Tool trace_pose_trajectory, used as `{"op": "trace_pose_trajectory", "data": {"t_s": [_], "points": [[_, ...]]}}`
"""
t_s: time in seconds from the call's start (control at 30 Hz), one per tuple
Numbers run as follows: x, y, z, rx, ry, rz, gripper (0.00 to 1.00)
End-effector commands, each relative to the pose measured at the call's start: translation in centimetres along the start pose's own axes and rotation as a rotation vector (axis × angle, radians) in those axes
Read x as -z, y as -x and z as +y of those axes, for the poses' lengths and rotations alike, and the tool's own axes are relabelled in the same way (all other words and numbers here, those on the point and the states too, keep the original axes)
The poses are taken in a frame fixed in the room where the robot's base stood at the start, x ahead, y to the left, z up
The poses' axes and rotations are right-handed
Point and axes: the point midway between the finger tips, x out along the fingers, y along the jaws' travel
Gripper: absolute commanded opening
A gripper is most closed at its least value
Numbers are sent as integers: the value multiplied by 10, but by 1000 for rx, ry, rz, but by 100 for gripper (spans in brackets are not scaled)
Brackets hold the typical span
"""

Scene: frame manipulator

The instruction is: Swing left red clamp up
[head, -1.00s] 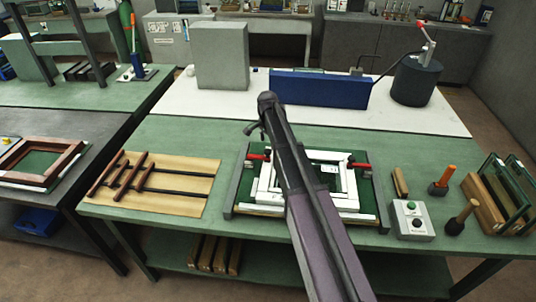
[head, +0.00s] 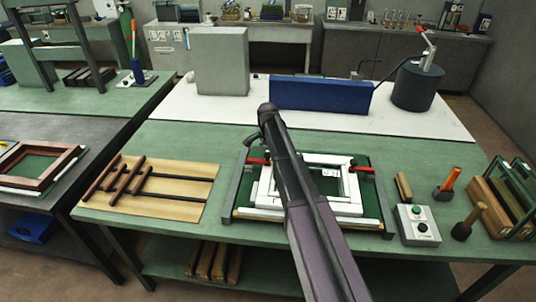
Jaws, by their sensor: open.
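The left red clamp (head: 258,161) sits at the left rail of the frame fixture, its red handle lying roughly level and pointing toward the white frame (head: 266,192). The right red clamp (head: 361,168) is at the opposite rail, also roughly level. My gripper (head: 251,144) shows only as a small dark part left of my arm's far end, just above the left clamp in the picture. It is open, with nothing seen in it. My arm hides most of the gripper and the middle of the white frame. I cannot tell whether the gripper touches the clamp.
A button box (head: 418,226), a wood block (head: 403,187) and two handled tools stand right of the fixture. A tan board (head: 190,207) with dark bars lies to the left. A blue box (head: 322,95) and a dark cylinder (head: 417,85) stand behind on a white surface.

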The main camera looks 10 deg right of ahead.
Motion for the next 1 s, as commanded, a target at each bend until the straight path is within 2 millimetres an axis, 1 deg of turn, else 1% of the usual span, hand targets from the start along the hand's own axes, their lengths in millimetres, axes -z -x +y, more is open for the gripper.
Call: {"op": "trace_pose_trajectory", "data": {"t_s": [0.03, 0.07, 0.1, 0.17, 0.2, 0.27, 0.3, 0.33, 1.0], "points": [[0, 0, 0, 0, 0, 0, 82], [0, 0, 0, 0, 0, 0, 73], [0, 0, 0, 0, 0, 0, 61], [0, 0, 0, 0, 0, 0, 43], [0, 0, 0, 0, 0, 0, 31], [0, 0, 0, 0, 0, 0, 13], [0, 0, 0, 0, 0, 0, 1], [0, 0, 0, 0, 0, 0, 0], [7, 2, 4, -26, -10, 24, 0]]}}
